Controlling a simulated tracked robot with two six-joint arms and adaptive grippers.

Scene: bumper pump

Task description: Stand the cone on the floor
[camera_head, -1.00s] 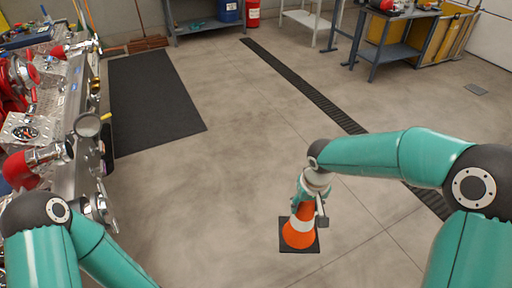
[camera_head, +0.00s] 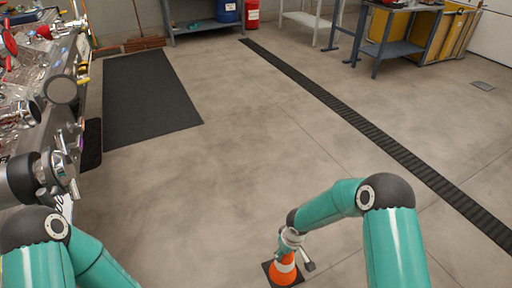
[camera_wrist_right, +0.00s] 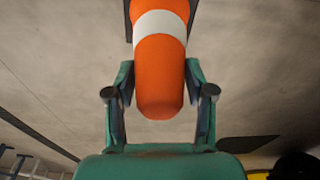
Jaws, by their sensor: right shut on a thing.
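The orange cone (camera_head: 284,272) with a white band and a dark square base shows at the bottom of the head view, upright, tip up. My right gripper (camera_head: 291,238) is around its top, coming from above. In the right wrist view, the fingers (camera_wrist_right: 160,105) of that gripper stand on both sides of the cone's rounded tip (camera_wrist_right: 160,80), shut on it. The cone's base is mostly hidden there, and I cannot tell whether it touches the floor (camera_head: 230,185). My left arm is at the bottom left, its gripper out of view.
A metal pump panel (camera_head: 62,130) with fittings runs along the left edge. A black mat (camera_head: 150,100) lies at the back left, and a dark drain strip (camera_head: 370,128) crosses the right. A blue-grey workbench (camera_head: 400,45) stands at the back right. The middle floor is clear.

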